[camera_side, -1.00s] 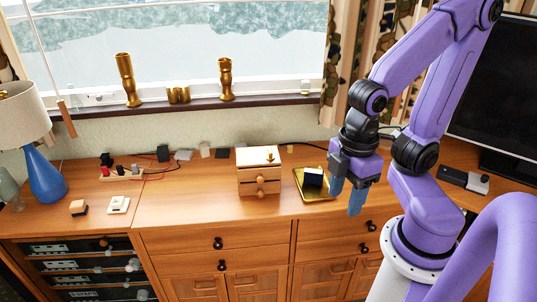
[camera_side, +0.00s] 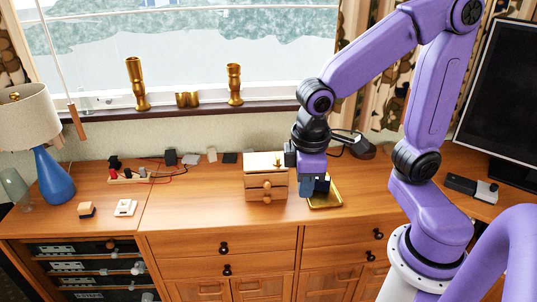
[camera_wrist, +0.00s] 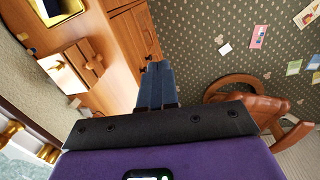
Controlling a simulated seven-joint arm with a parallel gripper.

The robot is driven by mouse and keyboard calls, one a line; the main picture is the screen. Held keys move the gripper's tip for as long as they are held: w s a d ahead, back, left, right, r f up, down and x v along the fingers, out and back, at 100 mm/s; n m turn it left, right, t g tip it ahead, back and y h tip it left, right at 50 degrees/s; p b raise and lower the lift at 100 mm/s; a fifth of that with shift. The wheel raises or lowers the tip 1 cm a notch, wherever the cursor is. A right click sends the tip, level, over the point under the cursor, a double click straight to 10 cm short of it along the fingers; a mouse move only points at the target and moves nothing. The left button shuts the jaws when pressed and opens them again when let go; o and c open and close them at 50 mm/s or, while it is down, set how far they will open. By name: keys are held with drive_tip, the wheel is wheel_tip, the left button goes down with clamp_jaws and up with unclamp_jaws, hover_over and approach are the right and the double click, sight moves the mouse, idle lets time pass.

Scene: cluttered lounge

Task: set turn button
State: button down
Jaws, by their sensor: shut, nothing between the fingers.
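A small white device with a raised part on top (camera_side: 125,208) lies on the left part of the wooden cabinet top. It may be the turn button, but it is too small to tell how it is set. A small block, dark with a tan part (camera_side: 87,210), lies just left of it. My gripper (camera_side: 306,187) is shut and empty, its blue fingers pointing down between the small drawer box and the gold tray, far right of the white device. The shut fingers (camera_wrist: 157,82) also show in the wrist view. The white device is not visible there.
The wooden drawer box (camera_side: 266,192) stands close left of my gripper. The gold tray (camera_side: 328,206) with a dark cube (camera_side: 323,185), partly hidden, lies right. A plug strip with wires (camera_side: 130,180) and a blue lamp (camera_side: 54,178) stand left. The front-middle top is clear.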

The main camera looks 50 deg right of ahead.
sight(277, 159)
drive_tip(key=w+m+h, duration=0.2)
drive_tip(key=w+m, duration=0.3)
drive_tip(key=w, duration=0.6)
drive_tip(key=w+d+f+m+g+h, duration=0.1)
drive_tip(key=w+d+f+m+h, duration=0.1)
drive_tip(key=w+d+m, duration=0.4)
drive_tip(key=w+d+f+m+h, duration=0.2)
drive_tip(key=w+d+f+m, duration=0.3)
drive_tip(key=w, duration=0.9)
drive_tip(key=shift+w+d+f+m+g, duration=0.25)
drive_tip(key=shift+d+m+g, duration=0.15)
drive_tip(key=shift+d+m, duration=0.7)
drive_tip(key=x, duration=1)
drive_tip(key=shift+d, duration=0.2)
drive_tip(key=shift+s+d+r, duration=0.1)
drive_tip(key=shift+s+d, duration=0.65)
drive_tip(key=shift+s, duration=0.15)
drive_tip(key=shift+s+d, duration=0.5)
